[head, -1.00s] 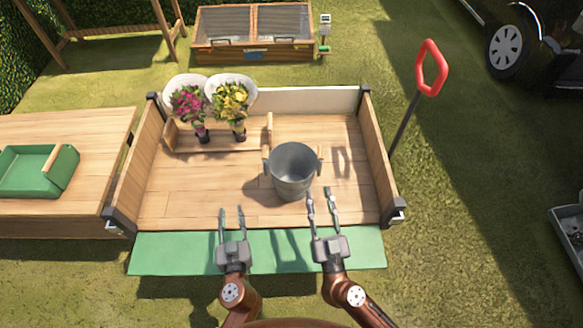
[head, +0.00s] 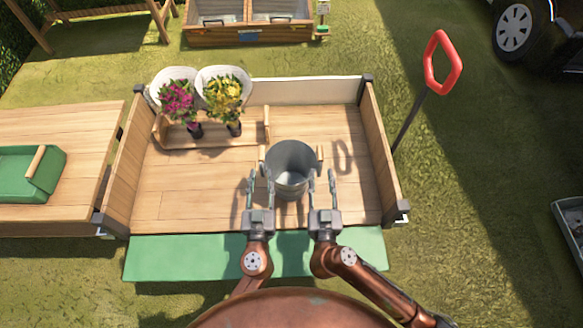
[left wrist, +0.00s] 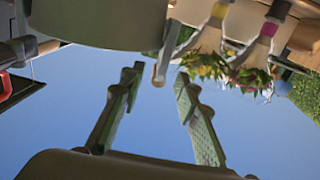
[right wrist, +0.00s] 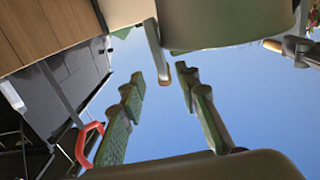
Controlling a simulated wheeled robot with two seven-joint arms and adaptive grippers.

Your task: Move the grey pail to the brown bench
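The grey pail (head: 291,185) stands upright on the floor of a wooden cart bed, with a wooden-tipped handle on either side. Its grey wall also shows at the top of the left wrist view (left wrist: 100,20) and the right wrist view (right wrist: 222,22). My left gripper (head: 259,182) is open and empty by the pail's left side. My right gripper (head: 322,184) is open and empty by its right side. In the wrist views a handle tip lies ahead of each pair of fingers. A brown wooden bench (head: 75,105) stands left of the cart.
Wooden side walls (head: 378,150) edge the cart bed; a green flap (head: 190,258) lies at its front. Pink flowers (head: 178,100) and yellow flowers (head: 223,95) stand back left. A green tray (head: 30,180) occupies the bench's front left. A red-handled tool (head: 442,65) stands outside right.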

